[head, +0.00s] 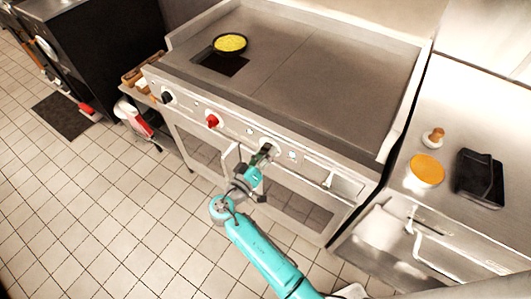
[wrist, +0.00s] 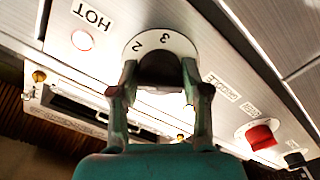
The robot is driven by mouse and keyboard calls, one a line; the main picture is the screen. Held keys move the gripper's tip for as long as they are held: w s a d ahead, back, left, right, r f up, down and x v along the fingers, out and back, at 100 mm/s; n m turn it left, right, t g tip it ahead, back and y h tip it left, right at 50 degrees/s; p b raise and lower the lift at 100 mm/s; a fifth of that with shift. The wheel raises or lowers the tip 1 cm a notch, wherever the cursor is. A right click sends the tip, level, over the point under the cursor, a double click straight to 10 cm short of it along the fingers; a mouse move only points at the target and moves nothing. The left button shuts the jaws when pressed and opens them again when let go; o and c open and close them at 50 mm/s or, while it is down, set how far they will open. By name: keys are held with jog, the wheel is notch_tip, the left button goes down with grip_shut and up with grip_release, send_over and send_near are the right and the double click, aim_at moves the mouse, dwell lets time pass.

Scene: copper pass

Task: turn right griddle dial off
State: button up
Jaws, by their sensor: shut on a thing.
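The griddle (head: 310,65) has a front panel with a row of dials. Its right dial (wrist: 160,68) shows in the wrist view as a dark knob on a white plate, with the numbers 2 and 3 visible. My gripper (head: 264,157) is at this dial, with one finger on each side of the knob, shut on it. In the head view my gripper mostly hides the dial. The red middle dial (head: 212,121) and the black left dial (head: 167,97) stand free along the panel. The red dial also shows in the wrist view (wrist: 262,135).
A pan with yellow food (head: 230,43) sits on the griddle's back left. A light marked HOT (wrist: 82,40) is beside the held dial. Door handles stick out below the panel. A steel counter (head: 455,110) at right holds an orange disc (head: 427,170) and a black tray (head: 480,178).

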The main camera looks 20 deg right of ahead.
jog(key=n, duration=1.1)
jog(key=shift+r+n, duration=0.1)
jog(key=shift+n, duration=0.3)
dwell(0.3)
jog(key=o, duration=1.1)
jog(key=shift+o, duration=0.2)
jog(key=v, duration=1.2)
jog(key=shift+d, duration=0.1)
